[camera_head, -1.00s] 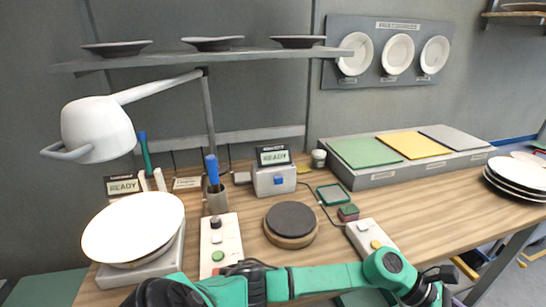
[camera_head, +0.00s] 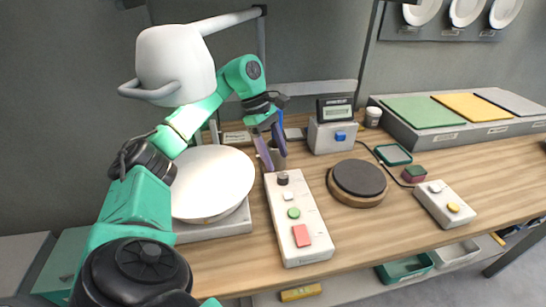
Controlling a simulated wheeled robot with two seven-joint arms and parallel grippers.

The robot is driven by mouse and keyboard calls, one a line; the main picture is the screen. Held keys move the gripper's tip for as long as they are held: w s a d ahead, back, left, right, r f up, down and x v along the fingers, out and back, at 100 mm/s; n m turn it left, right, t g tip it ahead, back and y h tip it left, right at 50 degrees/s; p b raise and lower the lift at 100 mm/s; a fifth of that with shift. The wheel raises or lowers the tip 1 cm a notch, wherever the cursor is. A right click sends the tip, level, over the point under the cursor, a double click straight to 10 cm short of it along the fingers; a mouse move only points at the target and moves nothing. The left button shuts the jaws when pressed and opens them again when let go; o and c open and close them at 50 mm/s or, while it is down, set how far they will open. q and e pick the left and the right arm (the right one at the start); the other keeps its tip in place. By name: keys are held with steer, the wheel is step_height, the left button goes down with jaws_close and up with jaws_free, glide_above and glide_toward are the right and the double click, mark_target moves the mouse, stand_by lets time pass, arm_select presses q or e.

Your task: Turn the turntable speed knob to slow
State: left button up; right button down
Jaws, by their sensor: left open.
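A dark round knob (camera_head: 283,178) stands at the far end of a long pale control panel (camera_head: 280,210) on the wooden table. Below it on the panel are a small white button, a green button (camera_head: 293,213) and a red button (camera_head: 301,236). My left gripper (camera_head: 272,157) is open, pointing down just behind and above the knob, with no visible contact. Its fingers partly overlap the cup with the blue-handled tool. A dark round disc (camera_head: 360,176) on a wooden base stands right of the panel. The knob's pointer is too small to read. My right gripper is not in view.
A white plate (camera_head: 214,182) rests on a pale base left of the panel, under a white lamp-like head (camera_head: 175,62). A grey box with a blue button (camera_head: 340,135) stands behind the disc. A second small panel (camera_head: 445,203) is at right.

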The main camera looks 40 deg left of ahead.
mark_target(283, 175)
arm_select(q)
steer(key=x, duration=0.4)
steer(key=shift+d+f, duration=0.1)
steer(key=shift+f, duration=0.3)
steer(key=shift+s+f, duration=0.1)
steer(key=shift+f, duration=0.1)
steer(key=shift+d, duration=0.15)
steer(key=c, duration=0.4)
jaws_close()
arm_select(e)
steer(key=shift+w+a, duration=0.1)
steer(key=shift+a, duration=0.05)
